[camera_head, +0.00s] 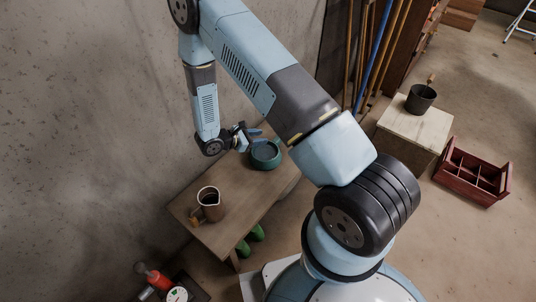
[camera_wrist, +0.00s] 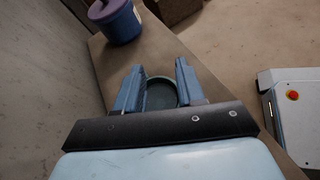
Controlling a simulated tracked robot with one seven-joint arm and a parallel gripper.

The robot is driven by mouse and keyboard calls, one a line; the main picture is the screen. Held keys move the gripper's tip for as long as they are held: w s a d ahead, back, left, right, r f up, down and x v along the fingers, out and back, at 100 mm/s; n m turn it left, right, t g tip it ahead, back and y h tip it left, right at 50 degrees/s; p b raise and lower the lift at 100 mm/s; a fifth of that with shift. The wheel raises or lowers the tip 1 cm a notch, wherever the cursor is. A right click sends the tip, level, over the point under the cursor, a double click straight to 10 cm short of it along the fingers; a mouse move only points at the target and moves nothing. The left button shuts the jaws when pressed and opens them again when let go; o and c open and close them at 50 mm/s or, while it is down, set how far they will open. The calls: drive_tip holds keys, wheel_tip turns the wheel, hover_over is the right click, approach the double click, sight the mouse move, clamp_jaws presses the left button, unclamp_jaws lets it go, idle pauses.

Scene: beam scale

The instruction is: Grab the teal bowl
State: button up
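The teal bowl (camera_head: 265,160) stands upright on the wooden table, near its far end in the head view. My gripper (camera_head: 247,135) is just above and to the left of the bowl there, close to its rim. In the wrist view, the two blue fingers of my gripper (camera_wrist: 160,66) are spread apart. The bowl (camera_wrist: 160,95) shows between and below them, its near part hidden by the gripper body. I cannot tell whether a finger touches the bowl.
A brown jug (camera_head: 210,205) stands on the near part of the table (camera_head: 238,207). A blue pot with a purple top (camera_wrist: 118,20) stands beyond the bowl in the wrist view. A pale block with a black pot (camera_head: 420,98) and a red crate (camera_head: 472,172) are to the right.

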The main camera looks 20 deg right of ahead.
drive_tip(key=f, duration=0.5)
drive_tip(key=s+f+n+t, duration=0.1)
drive_tip(key=f, duration=0.4)
drive_tip(key=a+f+n, duration=0.1)
drive_tip(key=f, duration=0.4)
drive_tip(key=shift+s, duration=0.15)
drive_tip(key=shift+w+d, duration=0.25)
drive_tip(key=shift+d, duration=0.2)
drive_tip(key=shift+x, duration=3.15)
drive_tip(key=shift+w, duration=0.1)
clamp_jaws()
